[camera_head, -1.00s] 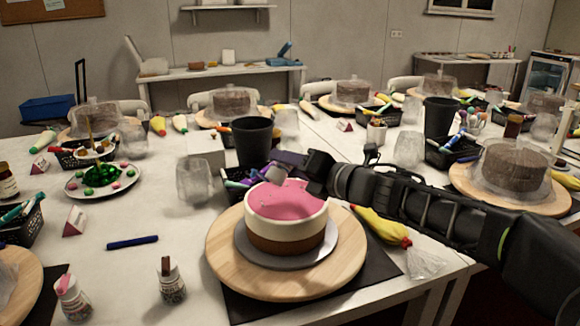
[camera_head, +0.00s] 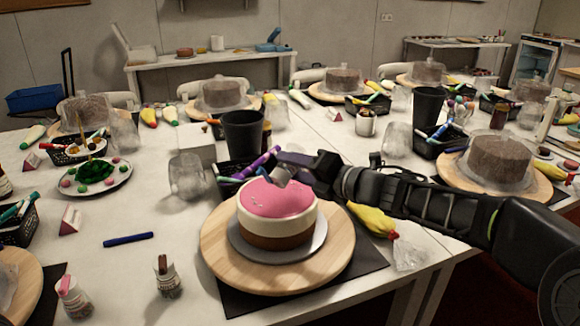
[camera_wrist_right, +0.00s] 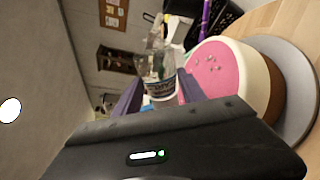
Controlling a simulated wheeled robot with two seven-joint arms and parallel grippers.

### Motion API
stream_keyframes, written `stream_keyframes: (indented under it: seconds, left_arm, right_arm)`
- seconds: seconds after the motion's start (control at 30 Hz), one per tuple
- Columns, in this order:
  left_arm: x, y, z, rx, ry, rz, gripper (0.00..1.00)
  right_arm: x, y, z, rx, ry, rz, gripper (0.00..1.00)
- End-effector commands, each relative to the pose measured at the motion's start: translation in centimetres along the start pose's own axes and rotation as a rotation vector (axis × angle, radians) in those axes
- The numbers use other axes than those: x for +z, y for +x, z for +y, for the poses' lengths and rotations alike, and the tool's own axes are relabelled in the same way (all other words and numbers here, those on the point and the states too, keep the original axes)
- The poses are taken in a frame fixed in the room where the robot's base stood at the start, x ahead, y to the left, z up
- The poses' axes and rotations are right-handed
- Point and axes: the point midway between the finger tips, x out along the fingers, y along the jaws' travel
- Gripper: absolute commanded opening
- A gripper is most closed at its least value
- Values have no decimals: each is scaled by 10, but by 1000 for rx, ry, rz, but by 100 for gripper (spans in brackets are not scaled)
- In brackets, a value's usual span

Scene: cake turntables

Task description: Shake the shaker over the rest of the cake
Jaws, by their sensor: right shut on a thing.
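The cake (camera_head: 270,230) has a pink top, a cream band and a brown base, and sits on a grey board on a wooden turntable (camera_head: 225,262). My right gripper (camera_head: 291,164) is shut on the shaker (camera_head: 280,177), tilted over the back part of the pink top. In the right wrist view the shaker (camera_wrist_right: 160,88) is a clear, labelled container between the two fingers, beside the pink top (camera_wrist_right: 222,72). A few small pale sprinkles show on one part of the top; most of it looks bare. My left gripper is not in view.
Two sprinkle jars (camera_head: 168,277) (camera_head: 73,299) and a blue pen (camera_head: 128,240) lie to the left. A yellow piping bag (camera_head: 372,219) is at the right, under my arm.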

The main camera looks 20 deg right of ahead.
Motion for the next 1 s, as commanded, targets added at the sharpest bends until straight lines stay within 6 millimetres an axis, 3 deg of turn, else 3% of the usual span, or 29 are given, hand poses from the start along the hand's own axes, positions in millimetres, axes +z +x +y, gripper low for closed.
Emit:
stream_keyframes:
  seconds: [1.0]
  left_arm:
    - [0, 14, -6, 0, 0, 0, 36]
  right_arm:
    - [0, -1, 5, 6, -88, -17, 0]
